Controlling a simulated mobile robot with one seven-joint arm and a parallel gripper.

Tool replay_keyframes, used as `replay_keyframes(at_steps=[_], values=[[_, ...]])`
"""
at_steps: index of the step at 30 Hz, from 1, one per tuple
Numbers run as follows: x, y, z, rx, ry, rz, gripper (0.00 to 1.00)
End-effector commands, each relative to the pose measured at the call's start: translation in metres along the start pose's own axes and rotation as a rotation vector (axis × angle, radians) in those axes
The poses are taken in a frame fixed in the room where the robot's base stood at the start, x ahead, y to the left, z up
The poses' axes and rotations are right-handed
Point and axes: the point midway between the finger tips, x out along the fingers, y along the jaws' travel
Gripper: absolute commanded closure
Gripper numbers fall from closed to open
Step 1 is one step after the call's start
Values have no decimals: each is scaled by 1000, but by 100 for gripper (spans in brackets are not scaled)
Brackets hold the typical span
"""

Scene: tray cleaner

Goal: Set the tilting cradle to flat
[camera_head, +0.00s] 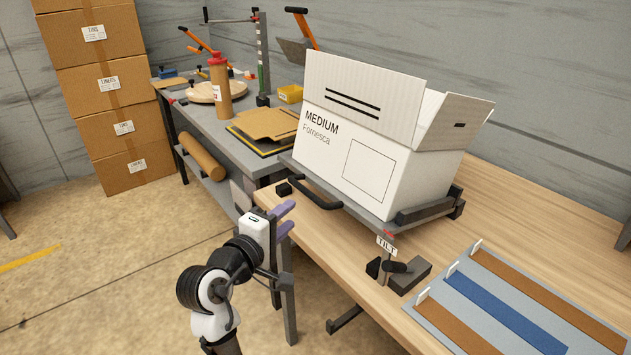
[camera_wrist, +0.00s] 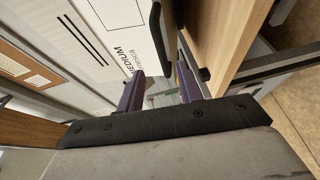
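The tilting cradle (camera_head: 372,209) is a grey plate on the wooden table, bearing a large white open box marked MEDIUM (camera_head: 365,140). Its exact tilt is hard to judge. A black bar handle (camera_head: 315,196) is on the cradle's near left side. A TILT tag (camera_head: 387,243) stands at its front corner, above a black knob (camera_head: 395,267). My gripper (camera_head: 286,218) is left of and below the handle, with purple fingers apart and nothing between them. In the wrist view the open fingers (camera_wrist: 160,85) point towards the box and a dark bar (camera_wrist: 186,55), apart from both.
A grey bench (camera_head: 240,140) with cardboard sheets, a brown bottle (camera_head: 220,85) and tools stands behind on the left. A grey panel with brown and blue strips (camera_head: 475,300) lies at the table's front right. Stacked cartons (camera_head: 115,120) stand far left. The floor around my arm is clear.

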Motion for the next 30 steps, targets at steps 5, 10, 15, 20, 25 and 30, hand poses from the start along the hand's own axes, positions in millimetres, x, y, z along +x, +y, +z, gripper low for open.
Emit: replay_keyframes(at_steps=[5,10,15,20,25,30], values=[[33,2,0,1,-2,-1,64],[71,3,0,3,0,0,64],[102,3,-1,5,2,-1,64],[119,2,-2,5,4,1,64],[126,1,-1,6,5,1,64],[127,1,-1,6,5,2,64]])
